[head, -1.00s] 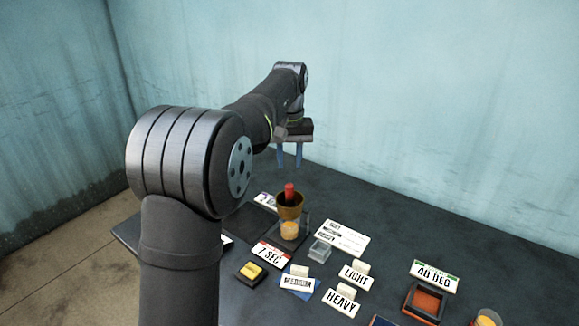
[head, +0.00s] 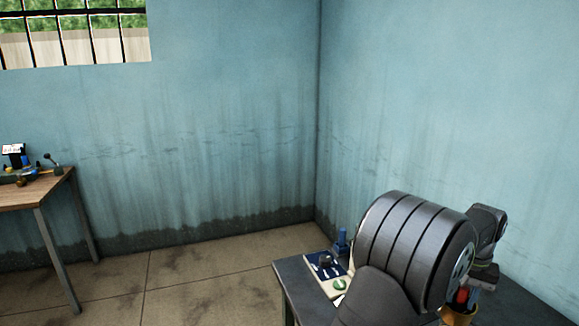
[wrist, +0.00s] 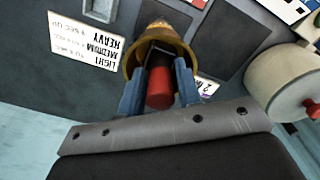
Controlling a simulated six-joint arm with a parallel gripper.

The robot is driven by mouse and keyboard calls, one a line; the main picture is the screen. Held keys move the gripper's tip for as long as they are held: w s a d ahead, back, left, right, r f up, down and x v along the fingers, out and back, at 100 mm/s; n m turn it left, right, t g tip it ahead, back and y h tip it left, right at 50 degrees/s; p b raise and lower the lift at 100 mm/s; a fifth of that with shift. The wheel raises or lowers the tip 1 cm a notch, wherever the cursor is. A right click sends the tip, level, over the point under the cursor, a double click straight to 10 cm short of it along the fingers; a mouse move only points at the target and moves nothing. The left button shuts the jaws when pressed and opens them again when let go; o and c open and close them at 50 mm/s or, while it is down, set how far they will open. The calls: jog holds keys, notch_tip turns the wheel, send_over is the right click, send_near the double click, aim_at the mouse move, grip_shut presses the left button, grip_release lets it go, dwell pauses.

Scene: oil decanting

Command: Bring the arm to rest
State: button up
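My gripper (wrist: 162,62) is over the brass cup (wrist: 187,53) in the wrist view. Its two blue fingers stand apart, one on each side of a red cylinder (wrist: 159,88) that rises from the cup. Gaps show between the fingers and the cylinder, so the gripper looks open and empty. In the head view my gripper body (head: 485,275) is at the lower right, partly behind my arm. The cup (head: 458,316) shows below it at the bottom edge, and its contents are partly hidden.
A white card reading light, medium, heavy (wrist: 88,42) lies beside the cup. A pale round vessel with a red knob (wrist: 285,80) is on the other side. In the head view, a tray with a blue panel (head: 325,270) sits at the dark table's corner. A wooden bench (head: 35,190) stands far left.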

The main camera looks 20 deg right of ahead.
aim_at(465, 287)
jog(key=shift+r, duration=1.55)
jog(key=shift+r, duration=4.2)
jog(key=shift+f, duration=0.65)
